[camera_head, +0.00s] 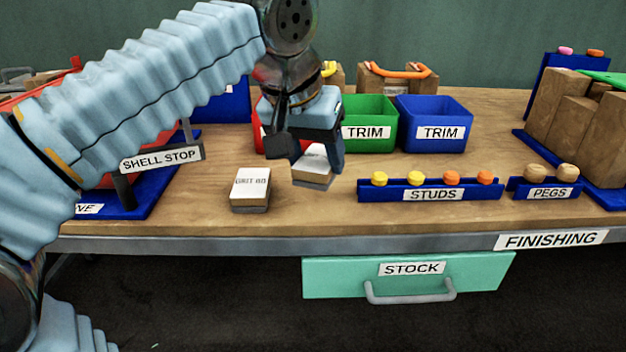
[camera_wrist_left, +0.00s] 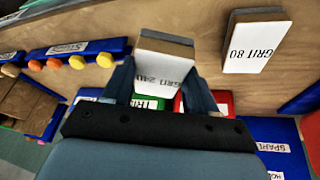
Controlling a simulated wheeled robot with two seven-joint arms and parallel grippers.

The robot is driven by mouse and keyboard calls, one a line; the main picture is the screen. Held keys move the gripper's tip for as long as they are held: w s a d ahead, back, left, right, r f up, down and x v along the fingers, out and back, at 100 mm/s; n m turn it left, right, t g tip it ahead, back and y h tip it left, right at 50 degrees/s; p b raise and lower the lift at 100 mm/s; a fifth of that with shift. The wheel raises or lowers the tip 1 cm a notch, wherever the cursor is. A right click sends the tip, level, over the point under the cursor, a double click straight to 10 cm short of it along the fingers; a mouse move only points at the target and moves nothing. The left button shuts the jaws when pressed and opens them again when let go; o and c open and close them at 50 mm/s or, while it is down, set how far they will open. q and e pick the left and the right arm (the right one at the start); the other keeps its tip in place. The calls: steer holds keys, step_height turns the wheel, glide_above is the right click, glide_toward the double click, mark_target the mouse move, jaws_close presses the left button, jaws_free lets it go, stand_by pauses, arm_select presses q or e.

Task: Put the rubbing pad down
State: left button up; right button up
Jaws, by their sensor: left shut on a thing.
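My left gripper (camera_head: 318,160) is shut on a rubbing pad (camera_head: 313,172), a block with a white top and a darker base. In the left wrist view the held pad (camera_wrist_left: 163,62) reads GRIT 240 and sits between the two fingers (camera_wrist_left: 160,85). In the head view it is at or just above the wooden bench top; I cannot tell whether it touches. A second pad marked GRIT 80 (camera_head: 250,189) lies on the bench to the left, apart from the held one; it also shows in the left wrist view (camera_wrist_left: 256,42). My right gripper is not in view.
Green (camera_head: 368,122) and blue (camera_head: 434,124) TRIM bins stand behind the gripper, with a red bin partly hidden. A STUDS rack (camera_head: 430,192) and a PEGS rack (camera_head: 545,189) are on the right. The SHELL STOP sign (camera_head: 161,157) is at left.

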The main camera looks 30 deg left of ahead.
arm_select(q)
steer(key=shift+w+a+f+b, duration=0.15)
steer(key=shift+w+a+f, duration=0.05)
steer(key=shift+f, duration=0.65)
steer(key=shift+w+a+f+b, duration=0.15)
steer(key=shift+w+f, duration=0.05)
steer(key=shift+f, duration=0.65)
steer(key=shift+w+a+f+b, duration=0.15)
steer(key=shift+w+a+f, duration=0.05)
steer(key=shift+f, duration=0.65)
steer(key=o, duration=1.2)
steer(key=shift+o, duration=0.2)
steer(key=shift+r, duration=0.15)
steer(key=p+v, duration=0.2)
steer(key=v, duration=0.8)
steer(key=shift+s+r, duration=0.15)
steer(key=shift+r, duration=0.25)
steer(key=shift+s+r, duration=0.25)
steer(key=shift+r, duration=0.15)
